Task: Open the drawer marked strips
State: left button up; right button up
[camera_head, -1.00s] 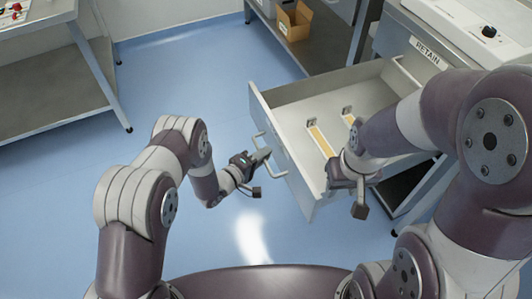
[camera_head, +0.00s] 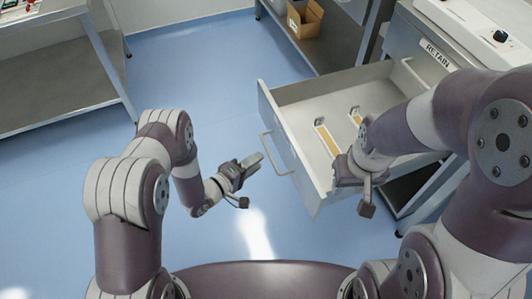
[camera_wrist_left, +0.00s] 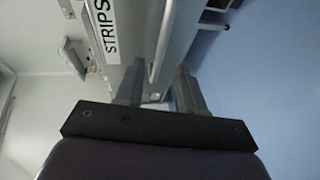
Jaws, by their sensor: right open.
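The drawer (camera_head: 288,140) stands pulled far out of the grey cabinet. Two strips, each with a yellowish part (camera_head: 327,140), lie inside it. Its bar handle (camera_head: 268,145) is on the front face and also shows in the left wrist view (camera_wrist_left: 157,55). A white STRIPS label (camera_wrist_left: 103,28) is on the drawer front in that view. My left gripper (camera_head: 257,162) is open and empty, just off the handle, its fingers apart in the wrist view (camera_wrist_left: 158,88). My right gripper (camera_head: 362,190) is open, over the drawer's near right side in the picture; its fingertips are hard to make out.
A RETAIN label (camera_head: 437,53) is on the cabinet face beside the drawer. A cardboard box (camera_head: 305,19) sits on a shelf behind. A metal table (camera_head: 55,90) stands at the far left. The blue floor left of the drawer is clear.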

pick_arm(q)
jog(key=v, duration=0.6)
dwell(0.3)
